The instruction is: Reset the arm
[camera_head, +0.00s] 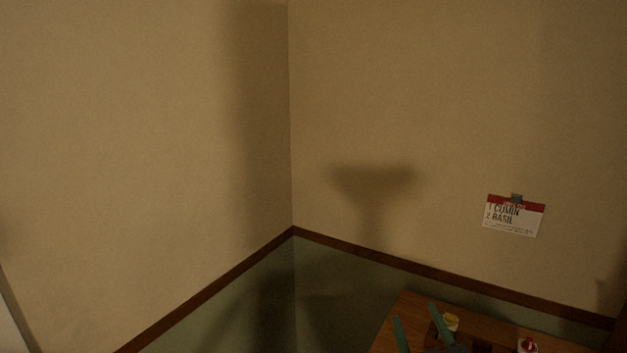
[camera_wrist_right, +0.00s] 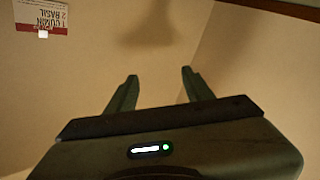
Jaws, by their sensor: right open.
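My right gripper (camera_head: 418,328) shows at the bottom edge of the head view, over the wooden counter. Its two greenish fingers stand apart. In the right wrist view the same gripper (camera_wrist_right: 159,90) is open and empty, with only bare wall beyond its fingers. My left gripper is in neither view.
A wooden counter top (camera_head: 402,309) fills the lower right of the head view. A small yellow-topped item (camera_head: 450,322) and a red-and-white item (camera_head: 527,345) stand on it. A card reading cumin and basil (camera_head: 513,218) hangs on the wall. The walls are otherwise bare.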

